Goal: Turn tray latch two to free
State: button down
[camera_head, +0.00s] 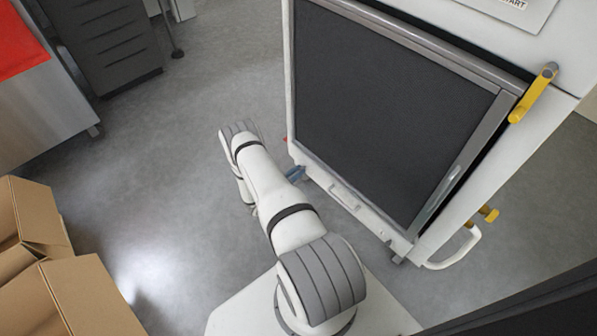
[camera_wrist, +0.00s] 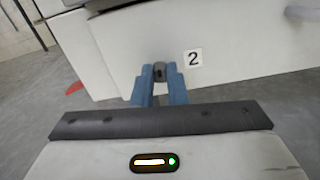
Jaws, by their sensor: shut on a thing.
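Tray latch two (camera_wrist: 159,72) shows in the wrist view as a small dark knob on the pale panel, left of a label with the number 2 (camera_wrist: 193,58). My gripper (camera_wrist: 159,76) has its two blue fingers on either side of the knob and is shut on it. The fingers hide part of the latch, so I cannot tell its exact angle. In the head view my gripper (camera_head: 296,174) is a small blue shape at the lower left edge of the washer (camera_head: 300,100), and the latch cannot be made out there.
The washer's dark door (camera_head: 390,110) is closed. A yellow handle (camera_head: 533,92) is at its upper right. Cardboard boxes (camera_head: 85,295) stand at the lower left. The grey floor (camera_head: 170,150) left of my arm is clear.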

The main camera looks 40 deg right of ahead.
jog(key=shift+f+m+b, duration=0.1)
jog(key=shift+m+b, duration=0.55)
jog(key=shift+m, duration=7.55)
jog(key=c, duration=1.4)
grip_release()
jog(key=shift+c, duration=0.2)
